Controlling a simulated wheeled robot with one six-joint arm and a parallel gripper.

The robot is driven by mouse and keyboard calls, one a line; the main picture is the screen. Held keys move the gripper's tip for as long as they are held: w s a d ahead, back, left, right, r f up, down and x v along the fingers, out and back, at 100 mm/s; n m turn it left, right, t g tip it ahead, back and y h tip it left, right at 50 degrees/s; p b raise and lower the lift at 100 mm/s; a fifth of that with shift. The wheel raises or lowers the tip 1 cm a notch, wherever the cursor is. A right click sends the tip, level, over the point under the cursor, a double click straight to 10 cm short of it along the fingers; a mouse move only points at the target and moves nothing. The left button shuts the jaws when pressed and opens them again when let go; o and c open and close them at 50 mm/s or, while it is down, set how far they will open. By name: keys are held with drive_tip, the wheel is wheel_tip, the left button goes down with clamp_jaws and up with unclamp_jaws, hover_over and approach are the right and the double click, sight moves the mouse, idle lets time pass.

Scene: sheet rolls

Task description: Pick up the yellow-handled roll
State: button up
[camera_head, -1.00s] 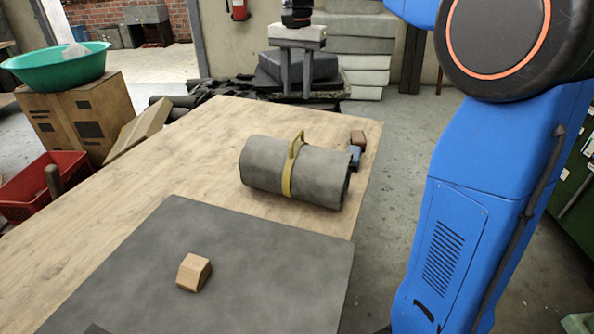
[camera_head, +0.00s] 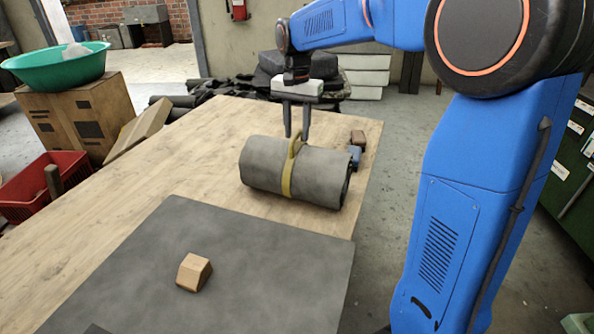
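The grey roll (camera_head: 322,178) lies on its side on the wooden table, with a yellow band around its middle and a yellow handle (camera_head: 294,151) standing up on top. My gripper (camera_head: 297,137) points down with its two fingers apart, and nothing shows between them. The fingertips are close to the handle in the picture, at about the height of its top. I cannot tell whether they are beside it or behind it. The far side of the roll is hidden.
A wooden block (camera_head: 194,272) lies on a dark grey sheet (camera_head: 265,262) at the front of the wooden table (camera_head: 130,212). A small brown block (camera_head: 357,138) and a blue item (camera_head: 354,155) sit by the roll's right end. The table's left part is clear.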

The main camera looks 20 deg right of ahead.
drive_tip(key=shift+f, duration=1.15)
clamp_jaws()
drive_tip(key=shift+r, duration=0.1)
